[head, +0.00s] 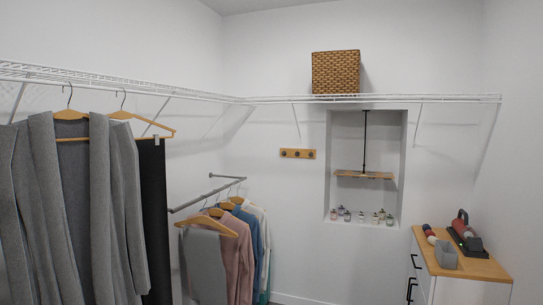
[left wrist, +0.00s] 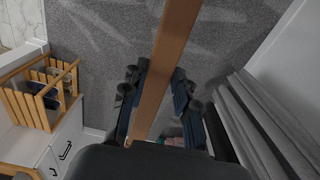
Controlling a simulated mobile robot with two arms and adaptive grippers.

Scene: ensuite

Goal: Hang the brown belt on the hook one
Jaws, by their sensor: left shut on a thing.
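The brown belt (left wrist: 172,55) shows in the left wrist view as a flat strip running from the top edge down between the fingers of my left gripper (left wrist: 157,92). The left gripper is shut on it; the belt's far end is out of frame. In the head view a small wooden hook board (head: 298,154) with three dark round knobs is fixed to the back wall, left of the niche. No belt is seen on it. Which knob is hook one cannot be told. Neither gripper shows in the head view, and my right gripper is in no view.
Grey coats (head: 75,200) hang from the white wire shelf (head: 270,99) at left. Shirts (head: 235,245) hang on a lower rail. A woven basket (head: 336,72) sits on the shelf. A wood-topped cabinet (head: 490,268) stands at right. A slatted wooden rack (left wrist: 30,105) holds shoes.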

